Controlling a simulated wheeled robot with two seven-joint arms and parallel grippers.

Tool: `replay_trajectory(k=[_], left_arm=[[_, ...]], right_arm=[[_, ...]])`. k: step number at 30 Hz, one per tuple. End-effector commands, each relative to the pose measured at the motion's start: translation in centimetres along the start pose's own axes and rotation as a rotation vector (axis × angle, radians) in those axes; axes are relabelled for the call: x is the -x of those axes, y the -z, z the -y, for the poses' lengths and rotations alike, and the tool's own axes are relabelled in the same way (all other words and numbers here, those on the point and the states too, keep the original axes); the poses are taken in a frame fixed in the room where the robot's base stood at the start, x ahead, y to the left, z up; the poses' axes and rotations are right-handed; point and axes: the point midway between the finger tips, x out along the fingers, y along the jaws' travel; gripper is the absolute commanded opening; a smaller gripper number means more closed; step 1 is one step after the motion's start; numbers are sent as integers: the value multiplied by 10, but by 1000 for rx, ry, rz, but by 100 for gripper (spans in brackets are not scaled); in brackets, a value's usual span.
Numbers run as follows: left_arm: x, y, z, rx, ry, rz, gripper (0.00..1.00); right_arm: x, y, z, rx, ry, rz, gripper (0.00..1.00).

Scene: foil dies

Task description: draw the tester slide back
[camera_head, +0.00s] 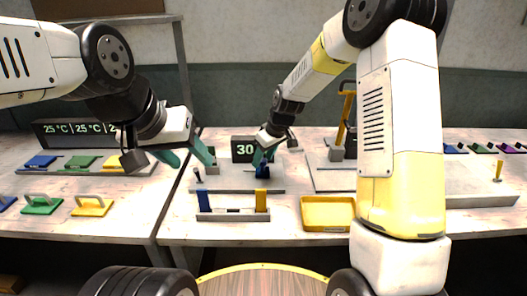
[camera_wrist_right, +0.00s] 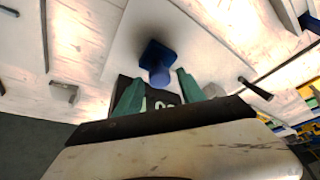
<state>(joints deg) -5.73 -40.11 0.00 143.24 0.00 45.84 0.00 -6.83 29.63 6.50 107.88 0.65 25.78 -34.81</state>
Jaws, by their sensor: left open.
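The tester has a black display (camera_head: 245,149) reading 30 and a pale plate (camera_wrist_right: 205,45). A small dark-tipped handle (camera_head: 198,174) stands at the plate's left side; it also shows in the right wrist view (camera_wrist_right: 256,90). I cannot tell for sure which part is the slide. A blue block with a round knob (camera_head: 263,171) stands on the plate. My right gripper (camera_head: 264,157) is above the blue block, fingers apart; in the right wrist view the knob (camera_wrist_right: 159,75) lies just beyond the fingertips. My left gripper (camera_head: 190,158) is open and empty, above and left of the handle.
A grey holder (camera_head: 232,216) with blue and yellow uprights stands in front, beside a yellow tray (camera_head: 327,213). A press with a yellow lever (camera_head: 347,115) stands right of the tester. Coloured dies (camera_head: 82,162) line the left table.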

Motion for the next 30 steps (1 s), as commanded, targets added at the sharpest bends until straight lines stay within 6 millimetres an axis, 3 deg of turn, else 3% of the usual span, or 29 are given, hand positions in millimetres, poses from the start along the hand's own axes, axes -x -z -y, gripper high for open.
replay_trajectory(k=[1,6,7,30], left_arm=[[0,0,0,0,0,0,52],[0,0,0,0,0,0,52],[0,0,0,0,0,0,52],[0,0,0,0,0,0,52]], right_arm=[[0,0,0,0,0,0,35],[0,0,0,0,0,0,2],[0,0,0,0,0,0,0],[0,0,0,0,0,0,0]])
